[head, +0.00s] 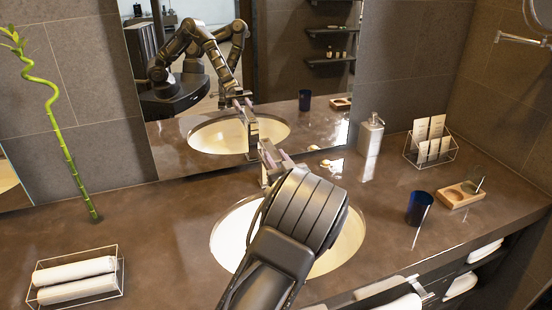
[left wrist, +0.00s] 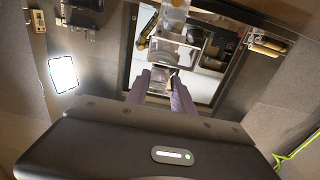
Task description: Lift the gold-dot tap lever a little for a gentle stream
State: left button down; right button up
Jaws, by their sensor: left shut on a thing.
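The tap (head: 265,178) is a silver fixture at the back of the basin, largely hidden behind my left arm. My left gripper (head: 274,157) is at the top of the tap. In the left wrist view my left gripper (left wrist: 160,88) has its two fingers closed on the metal tap lever (left wrist: 159,76). I cannot make out a gold dot on it. The oval cream basin (head: 232,235) lies under my arm, and no water stream can be made out. My right gripper does not show.
A mirror (head: 290,95) behind the tap reflects my arm. To the right stand a soap dispenser (head: 371,135), a wire card holder (head: 432,148), a dark blue cup (head: 419,208) and a wooden tray (head: 452,197). Rolled towels (head: 75,270) and a bamboo stem (head: 72,165) are left.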

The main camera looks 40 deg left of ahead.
pick_arm(q)
jog(key=shift+r, duration=0.1)
jog(key=shift+w+a+r+p, duration=0.1)
jog(key=shift+r+p, duration=0.3)
jog(key=shift+r, duration=0.4)
jog(key=c, duration=1.1)
grip_release()
jog(key=shift+f, duration=0.1)
jog(key=shift+s+d, duration=0.3)
jog(key=shift+d, duration=0.1)
jog(key=b+v, duration=0.1)
jog(key=v, duration=0.6)
jog(key=shift+b, duration=0.3)
